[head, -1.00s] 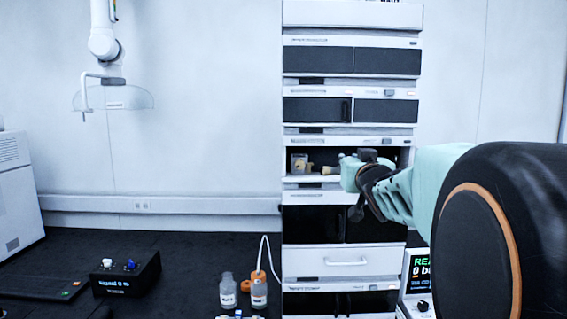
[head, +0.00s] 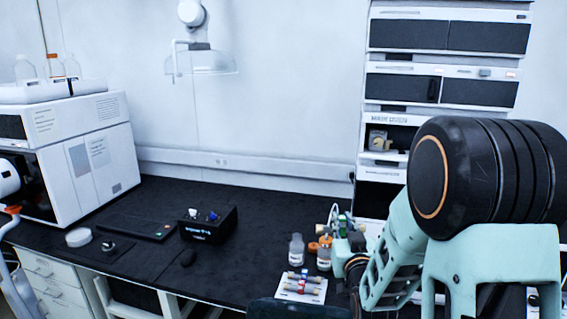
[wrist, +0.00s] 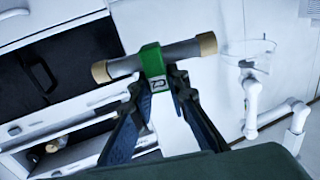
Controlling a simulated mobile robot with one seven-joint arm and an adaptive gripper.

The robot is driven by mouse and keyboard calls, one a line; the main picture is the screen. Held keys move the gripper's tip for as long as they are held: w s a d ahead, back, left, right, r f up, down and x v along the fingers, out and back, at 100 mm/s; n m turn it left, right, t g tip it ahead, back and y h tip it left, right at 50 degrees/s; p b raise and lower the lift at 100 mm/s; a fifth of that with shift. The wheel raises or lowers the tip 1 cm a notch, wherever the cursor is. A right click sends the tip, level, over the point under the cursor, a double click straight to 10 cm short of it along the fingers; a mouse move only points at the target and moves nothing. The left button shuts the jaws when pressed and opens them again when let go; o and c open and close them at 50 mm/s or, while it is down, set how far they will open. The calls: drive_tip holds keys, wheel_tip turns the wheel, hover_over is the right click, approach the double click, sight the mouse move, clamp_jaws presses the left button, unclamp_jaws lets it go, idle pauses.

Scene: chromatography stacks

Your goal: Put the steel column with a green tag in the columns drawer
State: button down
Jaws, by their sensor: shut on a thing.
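The steel column (wrist: 185,52) with tan end caps and a green tag (wrist: 153,68) is between the fingers of my gripper (wrist: 160,92) in the wrist view. The fingers are shut on it at the tag, and it is slightly tilted in that picture. In the head view my gripper (head: 342,228) is low, in front of the instrument stack, above the bench near the bottles. The column shows there only as a small, partly hidden shape. The stack's drawer with a handle is hidden behind my arm; no columns label is readable.
A white pad (head: 302,291) with red-tagged and blue-tagged columns lies on the bench. A clear bottle (head: 297,250) and an orange-capped bottle (head: 324,258) stand behind it. A black box (head: 208,222) stands left. White drawers (head: 48,268) are under the bench. The middle bench is mostly clear.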

drive_tip(key=shift+s+a+f, duration=0.45)
drive_tip(key=shift+s+f, duration=0.05)
drive_tip(key=shift+s, duration=0.15)
drive_tip(key=shift+s+a+f, duration=0.45)
drive_tip(key=shift+s+f, duration=0.05)
drive_tip(key=shift+s, duration=0.1)
drive_tip(key=shift+d, duration=0.1)
